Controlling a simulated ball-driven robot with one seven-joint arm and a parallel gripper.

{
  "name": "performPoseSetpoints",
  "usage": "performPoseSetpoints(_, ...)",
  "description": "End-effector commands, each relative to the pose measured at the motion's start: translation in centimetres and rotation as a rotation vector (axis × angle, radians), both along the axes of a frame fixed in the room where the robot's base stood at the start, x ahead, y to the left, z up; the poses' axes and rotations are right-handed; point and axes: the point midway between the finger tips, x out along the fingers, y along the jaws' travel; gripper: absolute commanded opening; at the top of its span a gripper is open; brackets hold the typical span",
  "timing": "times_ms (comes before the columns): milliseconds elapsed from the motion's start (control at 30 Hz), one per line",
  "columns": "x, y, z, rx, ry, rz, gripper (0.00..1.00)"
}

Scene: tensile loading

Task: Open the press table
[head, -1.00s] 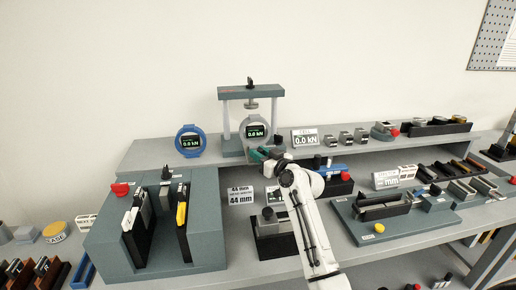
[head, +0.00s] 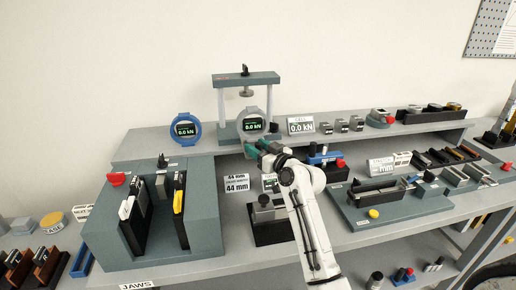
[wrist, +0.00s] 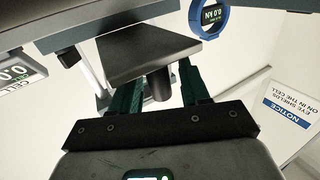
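The press (head: 246,78) stands on the raised shelf, with a teal crossbar, two pale posts and a black top handle. A silver ring gauge reading 0.0 kN (head: 252,124) sits in it. My gripper (head: 260,147) is low in front of the press base; its tips are small and partly hidden in the head view. In the wrist view, my gripper's two teal fingers (wrist: 160,84) are apart. A dark round knob (wrist: 159,86) on a dark flat plate (wrist: 150,48) shows between them. I cannot tell whether the fingers touch the knob.
A blue ring gauge (head: 185,128) stands left of the press. A teal jaw block (head: 205,218) fills the left of the bench. A teal tray fixture (head: 385,200) is at right.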

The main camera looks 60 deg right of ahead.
Motion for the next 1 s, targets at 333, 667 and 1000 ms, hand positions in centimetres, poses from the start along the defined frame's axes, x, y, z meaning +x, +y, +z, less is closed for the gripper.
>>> performPoseSetpoints(333,-1.5,0.6,-0.2,0.001,-0.001,-0.002,0.46)
performPoseSetpoints(667,-7.3,3.0,-0.3,0.0,-0.001,-0.002,0.46)
performPoseSetpoints(1000,-10.0,4.1,-0.1,0.0,0.0,-0.001,0.46)
